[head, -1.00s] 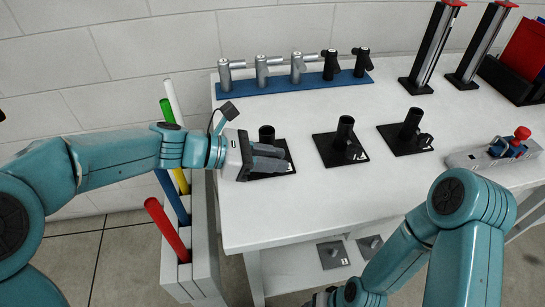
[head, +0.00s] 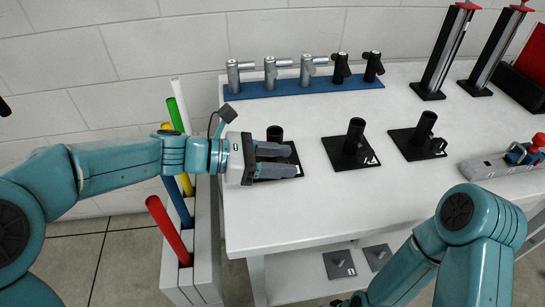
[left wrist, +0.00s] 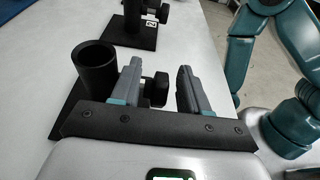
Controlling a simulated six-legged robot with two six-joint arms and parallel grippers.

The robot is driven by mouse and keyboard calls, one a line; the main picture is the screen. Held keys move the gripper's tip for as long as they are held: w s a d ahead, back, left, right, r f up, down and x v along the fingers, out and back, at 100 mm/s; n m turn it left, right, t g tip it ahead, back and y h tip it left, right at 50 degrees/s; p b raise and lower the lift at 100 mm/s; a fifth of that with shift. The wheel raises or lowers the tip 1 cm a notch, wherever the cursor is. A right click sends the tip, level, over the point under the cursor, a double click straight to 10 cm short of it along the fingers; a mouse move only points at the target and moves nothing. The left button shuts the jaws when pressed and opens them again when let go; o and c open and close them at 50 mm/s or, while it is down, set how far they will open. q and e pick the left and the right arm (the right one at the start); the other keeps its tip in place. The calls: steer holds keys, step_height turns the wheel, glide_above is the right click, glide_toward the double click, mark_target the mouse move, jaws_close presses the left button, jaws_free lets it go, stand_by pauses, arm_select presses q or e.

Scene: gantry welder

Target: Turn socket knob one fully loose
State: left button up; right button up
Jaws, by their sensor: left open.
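The leftmost black socket (head: 275,133) stands upright on its black base plate on the white table. In the left wrist view its tube (left wrist: 97,68) is left of my fingers. Its dark knob (left wrist: 157,89) shows between the two fingers, nearer the left one, with a gap to the right finger. My left gripper (head: 294,161) is open and low over the base plate, in front of the tube. It also shows in the left wrist view (left wrist: 160,72). I cannot tell whether the left finger touches the knob. In the head view the knob is hidden by the gripper.
Two more black sockets (head: 354,137) (head: 425,128) stand to the right on plates. A blue rack (head: 300,89) with several torch-like pieces lies behind. A bin (head: 205,240) of coloured rods stands left of the table. Table front is clear.

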arm_select(q)
steer(key=shift+a, duration=0.1)
steer(key=p+v, duration=0.2)
steer(key=v, duration=1.4)
steer(key=shift+r, duration=0.15)
steer(key=shift+s, duration=0.1)
steer(key=o, duration=0.4)
